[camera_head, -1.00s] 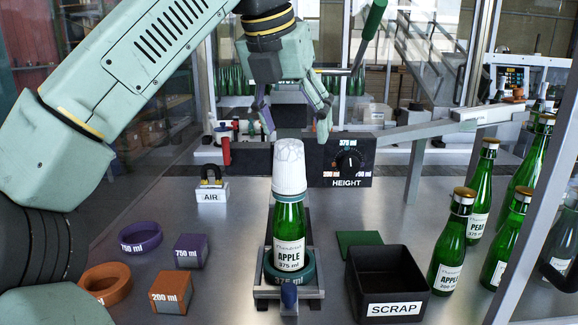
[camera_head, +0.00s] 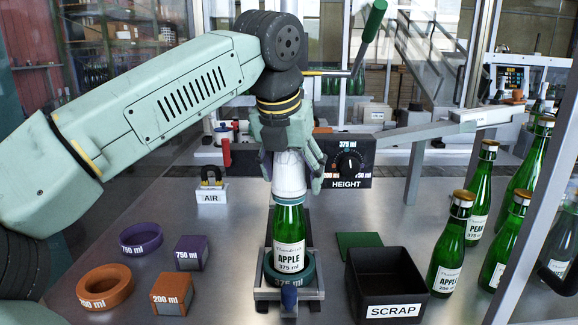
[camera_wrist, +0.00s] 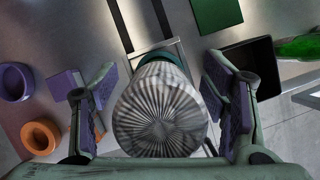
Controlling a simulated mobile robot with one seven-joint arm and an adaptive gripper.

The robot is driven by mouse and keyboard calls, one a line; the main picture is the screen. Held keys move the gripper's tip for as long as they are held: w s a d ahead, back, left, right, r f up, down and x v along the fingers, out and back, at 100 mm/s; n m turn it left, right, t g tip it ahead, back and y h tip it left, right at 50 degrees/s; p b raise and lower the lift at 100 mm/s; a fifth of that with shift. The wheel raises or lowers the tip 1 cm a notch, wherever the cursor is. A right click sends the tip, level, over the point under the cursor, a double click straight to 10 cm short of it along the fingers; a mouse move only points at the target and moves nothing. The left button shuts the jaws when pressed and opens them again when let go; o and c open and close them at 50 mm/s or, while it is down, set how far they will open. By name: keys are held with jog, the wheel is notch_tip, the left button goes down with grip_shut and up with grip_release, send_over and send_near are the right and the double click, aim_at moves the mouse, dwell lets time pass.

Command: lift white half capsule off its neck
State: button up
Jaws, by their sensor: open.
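The white half capsule (camera_head: 290,178) sits upright over the neck of a green bottle (camera_head: 289,222) labelled APPLE 375 ml. The bottle stands in a green ring on a metal holder. My gripper (camera_head: 291,182) is over the bottle, fingers pointing down on either side of the capsule, hiding its upper part. In the wrist view the capsule's pleated top (camera_wrist: 160,112) lies between the two purple-padded fingers (camera_wrist: 165,95). A gap shows on each side, so the gripper is open and holds nothing.
A black SCRAP bin (camera_head: 386,285) stands right of the holder, with several green bottles (camera_head: 448,245) beyond it. The HEIGHT dial panel (camera_head: 349,162) is close behind my gripper. Purple and orange rings and blocks (camera_head: 191,253) lie to the left.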

jog(key=shift+c, duration=0.2)
jog(key=c, duration=0.7)
jog(key=shift+c, duration=0.2)
